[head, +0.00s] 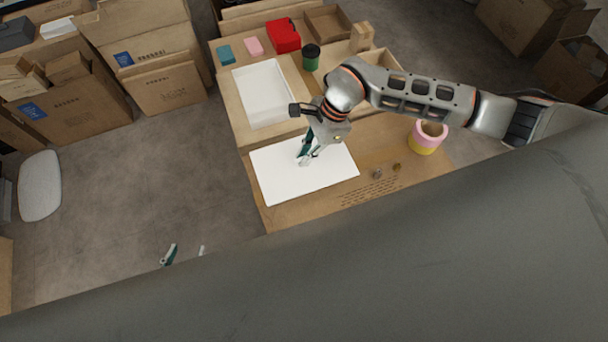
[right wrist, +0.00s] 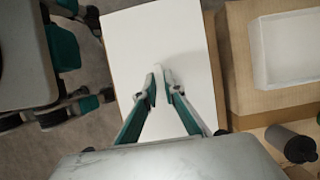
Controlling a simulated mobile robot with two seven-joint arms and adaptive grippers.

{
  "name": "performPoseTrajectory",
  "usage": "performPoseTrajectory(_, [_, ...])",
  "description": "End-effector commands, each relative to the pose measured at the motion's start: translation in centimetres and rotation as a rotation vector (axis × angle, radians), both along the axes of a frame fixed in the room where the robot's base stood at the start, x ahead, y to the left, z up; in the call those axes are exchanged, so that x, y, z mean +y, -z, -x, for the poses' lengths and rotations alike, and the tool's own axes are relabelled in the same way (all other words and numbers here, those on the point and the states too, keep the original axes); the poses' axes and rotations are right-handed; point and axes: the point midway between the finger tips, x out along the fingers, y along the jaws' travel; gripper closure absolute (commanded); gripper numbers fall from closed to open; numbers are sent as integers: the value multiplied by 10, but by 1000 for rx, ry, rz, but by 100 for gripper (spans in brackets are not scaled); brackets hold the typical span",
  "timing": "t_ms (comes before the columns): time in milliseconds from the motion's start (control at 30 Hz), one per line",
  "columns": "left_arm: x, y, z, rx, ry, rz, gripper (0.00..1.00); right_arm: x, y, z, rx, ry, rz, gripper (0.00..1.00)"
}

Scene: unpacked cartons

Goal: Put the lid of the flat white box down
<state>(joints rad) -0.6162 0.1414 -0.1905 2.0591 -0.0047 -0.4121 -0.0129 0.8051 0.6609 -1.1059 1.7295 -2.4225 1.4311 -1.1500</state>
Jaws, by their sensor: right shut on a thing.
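The lid (head: 322,176) is a flat white panel over the near part of the cardboard surface; it also shows in the right wrist view (right wrist: 190,35). It looks level and on or very close to the cardboard; I cannot tell if it touches. My right gripper (head: 304,161) points down at its middle, fingers shut on a small raised part of it, seen at the fingertips in the right wrist view (right wrist: 160,76). The open white box (head: 263,92) stands just behind the lid and looks empty. My left gripper (head: 185,254) is low at the bottom left, open, partly hidden by my body.
A dark green cup (head: 311,57), red box (head: 284,35), pink block (head: 254,46) and teal block (head: 226,54) stand behind. Cartons (head: 160,85) crowd the back left.

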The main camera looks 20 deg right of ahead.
Motion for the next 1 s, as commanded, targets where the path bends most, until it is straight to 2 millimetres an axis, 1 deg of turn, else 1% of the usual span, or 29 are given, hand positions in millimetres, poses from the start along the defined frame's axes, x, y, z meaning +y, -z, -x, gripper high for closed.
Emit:
performPoseTrajectory(33, [0, 5, 2, 6, 1, -1, 60, 1, 18, 3, 11, 2, -1, 100])
performPoseTrajectory(100, [0, 7, 3, 7, 0, -1, 60, 1, 35, 3, 10, 0, -2, 100])
performPoseTrajectory(200, [0, 8, 3, 5, 2, 0, 60, 0, 57, 3, 9, 2, -1, 100])
performPoseTrajectory(300, [-2, 4, -1, -6, 4, 3, 60, 1, 73, 3, 8, 0, -1, 100])
performPoseTrajectory(400, [-3, 1, -5, -16, 8, 4, 60, 0, 81, 1, 3, 0, 0, 100])
performPoseTrajectory(567, [-4, -3, -11, -30, 12, 6, 60, 0, 88, 0, 1, 0, 0, 100])
performPoseTrajectory(667, [-5, -2, -12, -31, 15, 6, 60, 1, 101, 2, 5, 0, -2, 100])
performPoseTrajectory(800, [-7, 4, -8, -22, 19, 8, 60, 0, 123, 2, 6, 0, -1, 100])
performPoseTrajectory(833, [-7, 4, -8, -21, 20, 8, 60, 0, 126, 2, 6, 0, -1, 100])
performPoseTrajectory(900, [-8, 2, -9, -25, 23, 10, 60, 0, 128, 1, 3, 0, 0, 100])
performPoseTrajectory(1000, [-9, -4, -12, -35, 23, 11, 60, 0, 126, 0, 0, -1, 0, 100])
